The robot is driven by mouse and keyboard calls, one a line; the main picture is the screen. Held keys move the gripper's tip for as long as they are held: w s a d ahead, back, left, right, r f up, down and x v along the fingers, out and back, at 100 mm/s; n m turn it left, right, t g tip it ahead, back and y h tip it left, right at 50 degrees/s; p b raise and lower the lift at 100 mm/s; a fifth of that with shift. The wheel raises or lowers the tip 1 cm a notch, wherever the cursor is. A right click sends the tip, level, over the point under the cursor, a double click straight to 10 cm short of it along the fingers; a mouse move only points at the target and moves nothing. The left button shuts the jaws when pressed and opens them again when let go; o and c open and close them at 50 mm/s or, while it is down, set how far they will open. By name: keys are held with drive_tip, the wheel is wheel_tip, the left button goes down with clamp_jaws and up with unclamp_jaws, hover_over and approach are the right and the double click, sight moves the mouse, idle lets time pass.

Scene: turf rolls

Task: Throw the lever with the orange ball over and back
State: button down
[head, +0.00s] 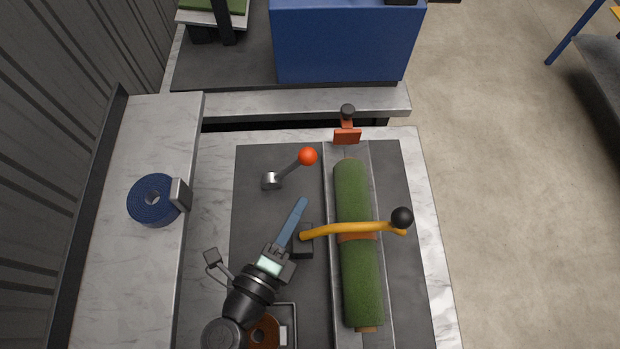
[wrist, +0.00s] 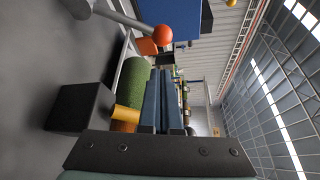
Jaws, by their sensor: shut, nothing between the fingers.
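The lever with the orange ball (head: 307,156) stands on the dark plate. Its grey rod slants from a metal pivot (head: 270,181) up to the right in the head view. The ball also shows at the top of the wrist view (wrist: 163,33). My gripper (head: 303,202) is shut, its blue fingers together and empty. Its fingertips are below the ball in the head view and apart from the lever. In the wrist view the fingers (wrist: 160,78) point toward the area just under the ball.
A green turf roll (head: 352,190) lies in a channel to the right. A yellow bar with a black ball (head: 402,218) crosses it, close beside my gripper. A red clamp (head: 347,135) stands at the back. A blue strap roll (head: 153,199) lies on the left ledge.

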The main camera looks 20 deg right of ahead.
sight(309, 158)
drive_tip(key=p+x, duration=0.1)
drive_tip(key=x, duration=0.8)
drive_tip(key=shift+w+d, duration=0.15)
drive_tip(key=shift+w, duration=0.15)
drive_tip(key=shift+w+a+r+n, duration=0.1)
drive_tip(key=shift+a+r+n, duration=0.15)
drive_tip(key=shift+a+n, duration=0.05)
drive_tip(key=shift+a+r, duration=0.2)
drive_tip(key=shift+r, duration=0.05)
drive_tip(key=shift+w+a+r+n+t+h+p, duration=0.3)
drive_tip(key=shift+a+r+n+t+h, duration=0.25)
drive_tip(key=shift+a+n, duration=0.25)
drive_tip(key=w+a+r+n+t+h+b, duration=0.1)
drive_tip(key=w+a+r+n+t+b, duration=0.1)
drive_tip(key=a+n, duration=0.6)
drive_tip(key=shift+w+a+t+b, duration=0.25)
drive_tip(key=shift+a+t+b, duration=0.25)
drive_tip(key=shift+t+b, duration=0.35)
drive_tip(key=shift+f, duration=0.15)
